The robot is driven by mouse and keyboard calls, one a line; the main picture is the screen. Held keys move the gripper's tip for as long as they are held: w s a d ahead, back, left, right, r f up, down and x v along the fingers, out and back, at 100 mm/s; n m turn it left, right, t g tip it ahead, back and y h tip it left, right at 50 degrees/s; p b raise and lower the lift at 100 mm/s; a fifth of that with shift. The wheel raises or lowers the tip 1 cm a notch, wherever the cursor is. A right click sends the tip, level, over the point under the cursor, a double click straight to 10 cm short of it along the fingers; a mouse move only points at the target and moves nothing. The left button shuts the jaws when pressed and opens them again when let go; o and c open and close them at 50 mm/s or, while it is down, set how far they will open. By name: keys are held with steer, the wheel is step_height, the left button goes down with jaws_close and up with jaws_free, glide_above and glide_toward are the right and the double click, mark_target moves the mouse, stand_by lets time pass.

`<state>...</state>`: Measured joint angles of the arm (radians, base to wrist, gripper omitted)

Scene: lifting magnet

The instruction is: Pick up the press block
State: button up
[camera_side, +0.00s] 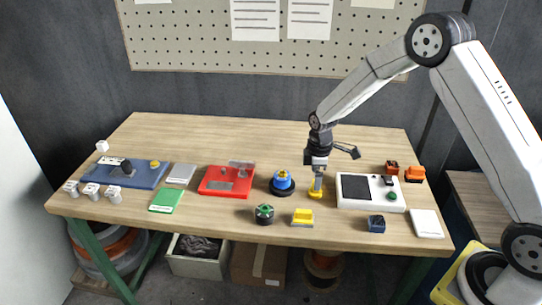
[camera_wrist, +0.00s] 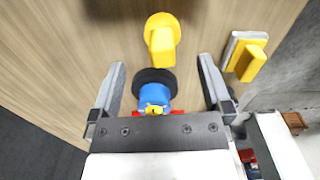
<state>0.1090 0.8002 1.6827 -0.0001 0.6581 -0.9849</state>
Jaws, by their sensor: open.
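My gripper (camera_side: 317,168) points down above the right-centre of the table, open and empty; its two fingers (camera_wrist: 161,78) also show in the wrist view. A yellow piece with a round foot (camera_side: 316,194) stands below it, and lies ahead of the fingers in the wrist view (camera_wrist: 161,42). A yellow block on a pale grey plate (camera_side: 302,217) sits near the front edge, and right of the fingers in the wrist view (camera_wrist: 250,62). I cannot tell for certain which yellow piece is the press block.
A blue knob on a black round base (camera_side: 282,183) stands left of my gripper and shows between its fingers (camera_wrist: 154,94). A white panel device (camera_side: 370,192) is close on the right. A red tray (camera_side: 226,181) and a green-topped knob (camera_side: 264,214) are left. The back of the table is clear.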

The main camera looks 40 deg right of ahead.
steer(key=shift+s+f, duration=0.15)
steer(key=shift+f, duration=2.45)
jaws_close()
steer(key=shift+r, duration=0.15)
